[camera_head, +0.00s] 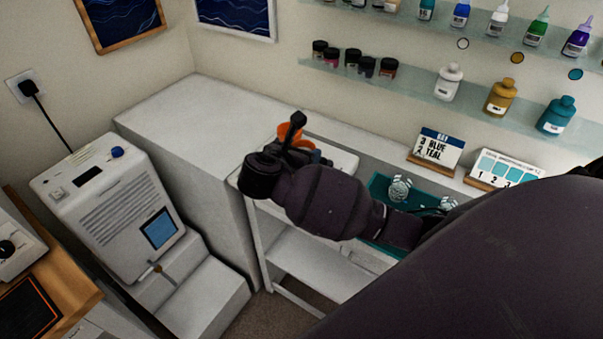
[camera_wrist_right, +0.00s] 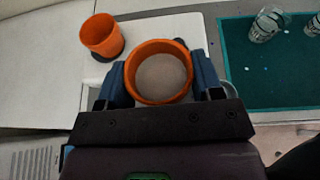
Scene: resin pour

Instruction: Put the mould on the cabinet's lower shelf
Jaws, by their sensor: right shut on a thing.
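In the wrist view, my right gripper (camera_wrist_right: 162,88) has its two blue fingers closed on opposite sides of a round orange mould (camera_wrist_right: 161,70) with a grey-beige inside. In the head view, the right gripper (camera_head: 306,154) is over the white trolley top and largely hidden behind my own dark wrist. An orange piece (camera_head: 289,133) shows beside it; I cannot tell whether it is the mould or the orange cup. A white cabinet-like unit (camera_head: 110,210) with vents and a blue panel stands at left; no lower shelf is clearly visible in it. My left gripper is out of view.
An orange cup (camera_wrist_right: 102,37) stands left of the mould on the white surface. A teal mat (camera_wrist_right: 262,85) with clear cups (camera_wrist_right: 266,24) lies to the right. Glass wall shelves (camera_head: 410,84) hold bottles and jars. A white block (camera_head: 190,130) stands between trolley and cabinet unit.

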